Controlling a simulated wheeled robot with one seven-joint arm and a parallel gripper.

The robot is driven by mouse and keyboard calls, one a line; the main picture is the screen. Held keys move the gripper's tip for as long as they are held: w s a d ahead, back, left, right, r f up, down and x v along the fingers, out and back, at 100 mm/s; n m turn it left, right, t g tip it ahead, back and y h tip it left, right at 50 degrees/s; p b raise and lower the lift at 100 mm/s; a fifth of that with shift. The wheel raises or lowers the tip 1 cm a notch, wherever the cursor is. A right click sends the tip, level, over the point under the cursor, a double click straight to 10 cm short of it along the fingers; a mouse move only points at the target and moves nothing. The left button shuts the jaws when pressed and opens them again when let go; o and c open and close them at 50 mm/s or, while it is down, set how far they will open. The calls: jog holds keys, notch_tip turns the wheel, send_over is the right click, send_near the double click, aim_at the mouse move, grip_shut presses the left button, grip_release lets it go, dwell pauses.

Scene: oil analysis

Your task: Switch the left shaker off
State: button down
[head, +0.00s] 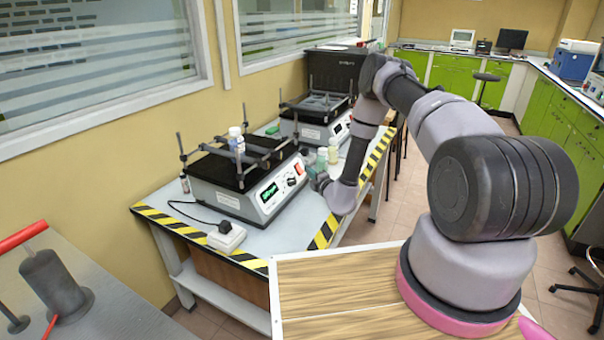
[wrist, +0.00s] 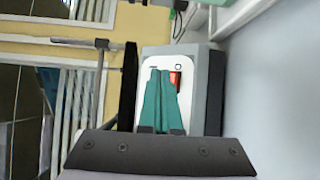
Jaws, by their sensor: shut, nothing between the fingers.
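The left shaker (head: 228,195) stands on the near part of the bench, with a black platform in a rod frame. Its front panel (head: 280,188) has a lit green display (head: 269,193) and a red switch (head: 299,168). My gripper (head: 318,180) is just in front of the panel's right end. In the wrist view, my gripper's teal fingers (wrist: 161,72) are shut and empty. They point at the white panel beside the red switch (wrist: 175,80) and hide part of it. I cannot tell whether the fingertips touch the panel.
The right shaker (head: 315,128) stands further back. Small bottles (head: 322,158) stand between the shakers, close to my gripper. A bottle (head: 236,140) is on the left shaker. A white power socket (head: 227,237) with a black cable lies at the bench's front left. Striped tape marks the bench edge.

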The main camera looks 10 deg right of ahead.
dwell(0.7)
jog(key=shift+w+a+f, duration=0.2)
jog(key=shift+a+f, duration=0.05)
jog(key=shift+w+a+f, duration=0.15)
jog(key=shift+a, duration=0.05)
dwell(0.6)
dwell(0.3)
jog(key=shift+s+d+r, duration=0.35)
jog(key=shift+d+r, duration=0.05)
jog(key=shift+d, duration=0.05)
jog(key=s+d+r, duration=0.2)
jog(key=d+r, duration=0.1)
jog(key=shift+s+d, duration=0.2)
dwell(0.4)
